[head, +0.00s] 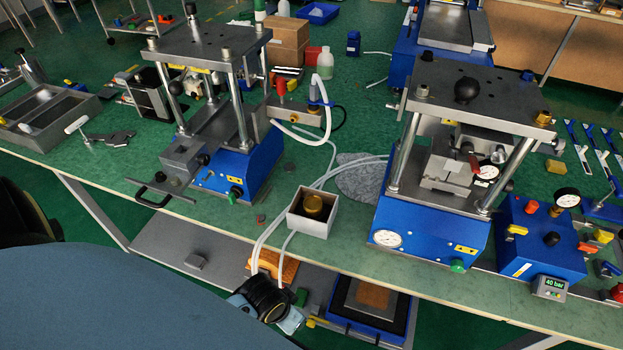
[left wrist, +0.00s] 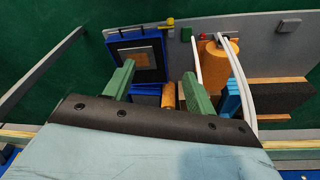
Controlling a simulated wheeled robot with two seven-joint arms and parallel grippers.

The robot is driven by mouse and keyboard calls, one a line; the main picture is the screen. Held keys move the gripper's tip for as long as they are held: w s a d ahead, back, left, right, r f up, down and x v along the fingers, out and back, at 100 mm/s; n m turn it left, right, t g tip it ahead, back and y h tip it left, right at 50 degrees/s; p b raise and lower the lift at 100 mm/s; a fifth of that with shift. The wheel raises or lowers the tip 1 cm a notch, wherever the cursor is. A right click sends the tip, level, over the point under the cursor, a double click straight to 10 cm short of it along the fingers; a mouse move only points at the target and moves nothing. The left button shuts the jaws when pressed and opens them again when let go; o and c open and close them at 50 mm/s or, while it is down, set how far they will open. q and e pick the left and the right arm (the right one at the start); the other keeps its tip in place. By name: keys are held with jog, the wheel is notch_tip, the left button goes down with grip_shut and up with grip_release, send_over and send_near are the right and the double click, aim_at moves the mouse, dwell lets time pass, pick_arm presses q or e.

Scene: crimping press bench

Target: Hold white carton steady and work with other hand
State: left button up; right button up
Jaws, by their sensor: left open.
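A small pale grey-white open box (head: 310,224), the only thing resembling a white carton, stands upright near the bench's front edge between two presses. A round amber-brown piece (head: 313,207) sits inside it. I do not make the box out in the left wrist view. My left gripper (left wrist: 158,70) has two green fingers spread apart with nothing held between them; the lower shelf shows beyond. In the head view my left arm fills the lower left, its dark end low in front of the bench, apart from the box. My right gripper is in neither view.
A blue-based press (head: 232,172) stands left of the box, another (head: 432,228) right, with a blue control box (head: 540,240) beyond. White hoses (head: 290,205) run past the box's left side over the bench edge. A blue tray (left wrist: 140,55) lies on the lower shelf.

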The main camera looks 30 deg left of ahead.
pick_arm(q)
jog(key=w+r+n, duration=0.1)
jog(key=w+r, duration=0.3)
jog(key=w, duration=0.1)
jog(key=w+r+n, duration=0.1)
jog(key=w+r, duration=0.3)
jog(key=w, duration=0.1)
jog(key=w+r+n+g+h, duration=0.1)
jog(key=w+r+n, duration=0.1)
jog(key=w+r, duration=0.3)
jog(key=shift+w+d, duration=0.1)
jog(key=shift+w, duration=0.15)
jog(key=w+a+r+n, duration=0.2)
jog(key=w+a+r, duration=0.2)
jog(key=w+r, duration=0.1)
jog(key=n+g+y, duration=0.1)
jog(key=n+g, duration=0.1)
jog(key=n, duration=0.2)
send_near(312, 202)
jog(key=f, duration=0.2)
jog(key=f+b, duration=0.1)
jog(key=f, duration=0.5)
jog(key=shift+s+d+f, duration=0.15)
jog(key=shift+s+d, duration=0.05)
jog(key=shift+d, duration=0.15)
jog(key=shift+c, duration=0.5)
jog(key=c, duration=0.7)
jog(key=o, duration=1.1)
